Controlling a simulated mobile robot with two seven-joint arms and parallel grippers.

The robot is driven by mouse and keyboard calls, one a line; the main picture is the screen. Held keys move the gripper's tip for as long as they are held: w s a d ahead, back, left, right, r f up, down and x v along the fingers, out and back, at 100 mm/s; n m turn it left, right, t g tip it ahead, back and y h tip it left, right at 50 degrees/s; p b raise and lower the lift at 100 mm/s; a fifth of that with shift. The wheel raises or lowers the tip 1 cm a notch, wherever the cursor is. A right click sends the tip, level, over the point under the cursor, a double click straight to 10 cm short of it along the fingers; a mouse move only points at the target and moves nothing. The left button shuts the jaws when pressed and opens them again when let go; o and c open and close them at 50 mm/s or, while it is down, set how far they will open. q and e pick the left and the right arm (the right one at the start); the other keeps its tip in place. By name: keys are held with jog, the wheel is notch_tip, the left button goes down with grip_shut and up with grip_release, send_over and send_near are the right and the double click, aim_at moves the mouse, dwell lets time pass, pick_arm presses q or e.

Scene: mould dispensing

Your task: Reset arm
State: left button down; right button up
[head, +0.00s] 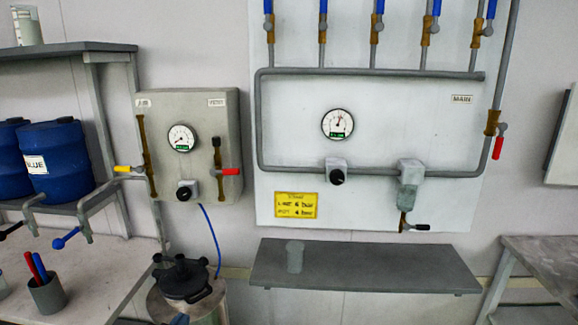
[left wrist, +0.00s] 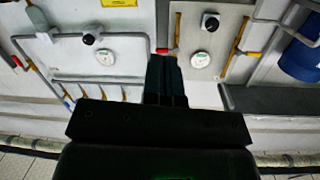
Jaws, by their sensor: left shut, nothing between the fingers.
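My left gripper (left wrist: 165,75) shows in the left wrist view as two dark fingers close together in the middle. It is shut and nothing shows between the fingers. Its dark body fills the lower middle of that view. The fingers stand in front of the wall panels, which appear upside down there; I see no contact with them. I cannot make out the left gripper clearly in the head view. My right gripper is in neither view.
The head view shows a main panel (head: 400,110), a smaller gauge panel (head: 222,150), a grey shelf (head: 365,275) with a cup (head: 295,256), and a lidded pot (head: 207,308). Blue drums (head: 55,160) stand left above a bench (head: 95,270) holding a pen cup (head: 47,295).

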pick_arm(q)
jog(key=s+a+f+n+g+y, duration=0.1)
jog(key=s+a+f+g, duration=0.1)
jog(key=s+f, duration=0.6)
jog(key=s+a+f+n+g+y, duration=0.1)
jog(key=s+a+f+g, duration=0.1)
jog(key=s+f, duration=0.6)
jog(key=s, duration=0.6)
jog(key=shift+a+f+n+g+y, duration=0.3)
jog(key=shift+a+n+g+y, duration=0.1)
